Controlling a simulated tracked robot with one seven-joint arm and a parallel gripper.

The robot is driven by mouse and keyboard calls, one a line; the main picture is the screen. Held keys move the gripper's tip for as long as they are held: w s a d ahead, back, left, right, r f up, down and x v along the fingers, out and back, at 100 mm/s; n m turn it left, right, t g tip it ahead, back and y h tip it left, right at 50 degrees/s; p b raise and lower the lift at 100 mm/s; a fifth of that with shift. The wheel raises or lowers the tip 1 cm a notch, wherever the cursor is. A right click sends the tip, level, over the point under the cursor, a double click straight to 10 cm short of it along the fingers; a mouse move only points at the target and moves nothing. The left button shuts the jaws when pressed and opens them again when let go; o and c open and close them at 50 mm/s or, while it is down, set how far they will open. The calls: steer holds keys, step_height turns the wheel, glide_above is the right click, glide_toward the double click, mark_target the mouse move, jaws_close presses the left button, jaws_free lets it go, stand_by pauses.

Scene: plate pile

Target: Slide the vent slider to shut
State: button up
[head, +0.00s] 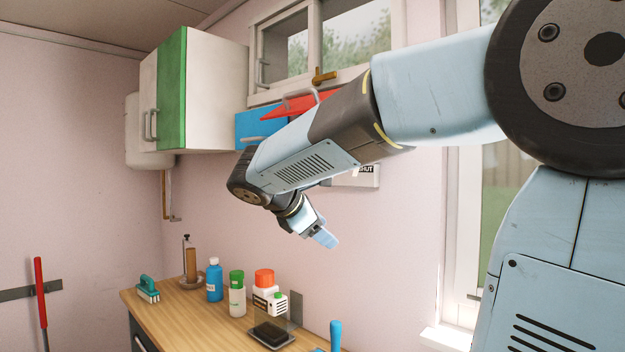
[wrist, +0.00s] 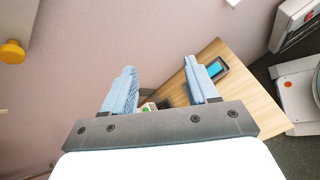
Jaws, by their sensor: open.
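A white wall plate (head: 362,178) with a label ending in "SHUT" shows partly behind my arm in the head view. I take it as part of the vent; its slider and setting are hidden there. In the wrist view, a yellow knob (wrist: 12,52) stands out at the far left edge, beside a pale panel cut off by the frame. I cannot tell for sure that it is the vent slider. My gripper (head: 326,239) hangs below the plate, pointing down and right, above the bench. In the wrist view its two blue fingers (wrist: 162,80) are apart with nothing held between them.
The wooden bench (head: 170,320) carries a green brush (head: 148,289), a blue bottle (head: 214,280), a green-capped bottle (head: 237,294) and a red-capped container (head: 264,284). A green-and-white cabinet (head: 172,90) and a window (head: 355,38) are above. The wall around my gripper is clear.

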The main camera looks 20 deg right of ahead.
steer(key=w+a+r+n+t+h, duration=0.1)
steer(key=w+a+r+n+h, duration=0.3)
steer(key=w, duration=0.3)
steer(key=w+a+r+n+t+h, duration=0.2)
steer(key=w+r+n, duration=0.1)
steer(key=w+r, duration=0.35)
steer(key=x, duration=1.3)
steer(key=shift+d, duration=0.3)
jaws_close()
